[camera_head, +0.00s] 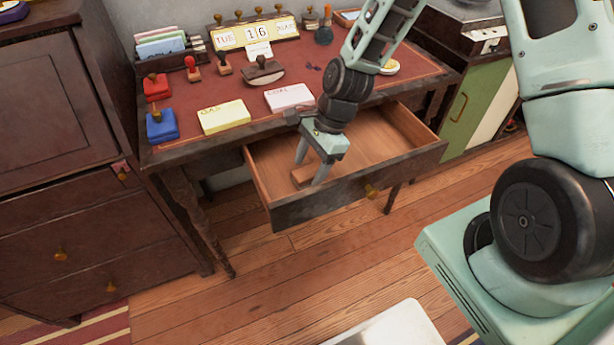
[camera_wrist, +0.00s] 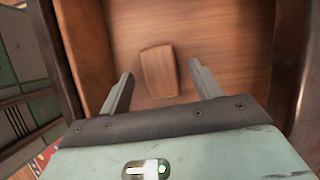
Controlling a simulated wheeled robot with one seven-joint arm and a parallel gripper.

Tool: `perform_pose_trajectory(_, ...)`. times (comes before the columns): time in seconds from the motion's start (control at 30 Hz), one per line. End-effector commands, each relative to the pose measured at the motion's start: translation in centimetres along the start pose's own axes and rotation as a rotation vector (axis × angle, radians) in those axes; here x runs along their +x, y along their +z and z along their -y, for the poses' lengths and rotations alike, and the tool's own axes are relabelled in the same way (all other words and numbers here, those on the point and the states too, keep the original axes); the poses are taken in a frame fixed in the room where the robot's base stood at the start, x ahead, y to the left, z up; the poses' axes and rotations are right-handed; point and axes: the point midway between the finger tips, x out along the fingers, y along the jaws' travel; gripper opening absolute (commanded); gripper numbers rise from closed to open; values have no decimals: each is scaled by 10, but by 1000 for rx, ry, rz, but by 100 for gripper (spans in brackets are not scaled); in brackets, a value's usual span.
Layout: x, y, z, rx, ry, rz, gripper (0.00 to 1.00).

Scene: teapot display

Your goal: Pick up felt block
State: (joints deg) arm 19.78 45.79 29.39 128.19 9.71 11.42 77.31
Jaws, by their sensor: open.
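A small brown wooden-looking block (camera_wrist: 158,72) lies flat on the bottom of the open drawer (camera_head: 375,135); it is likely the felt block. In the head view the block (camera_head: 301,175) shows low in the drawer's left front part, partly hidden by my fingers. My gripper (camera_head: 310,173) points down into the drawer, close to the block. In the wrist view my gripper (camera_wrist: 158,75) is open, with one finger to each side of the block's near end and a gap on both sides. Nothing is held.
The drawer's front panel (camera_head: 345,195) and side walls stand close around my gripper. On the desk above are a yellow pad (camera_head: 223,116), a pink pad (camera_head: 289,97), a rocker blotter (camera_head: 262,72) and stamps. The right part of the drawer is empty.

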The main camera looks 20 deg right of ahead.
Motion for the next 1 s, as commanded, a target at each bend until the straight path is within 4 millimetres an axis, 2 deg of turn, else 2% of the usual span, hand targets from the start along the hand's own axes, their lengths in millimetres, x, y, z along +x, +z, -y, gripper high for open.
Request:
perform_pose_trajectory(0.1, 15, -1, 0, -1, 1, 0, 64)
perform_pose_trajectory(0.4, 18, -1, 0, 0, 0, -1, 64)
perform_pose_trajectory(0.57, 18, -1, 0, 0, 0, -1, 19)
perform_pose_trajectory(0.6, 18, -1, 0, 0, 0, -1, 15)
perform_pose_trajectory(0.87, 17, -1, 0, 0, -1, -1, 15)
perform_pose_trajectory(1.0, 4, 4, 1, -1, -3, -3, 15)
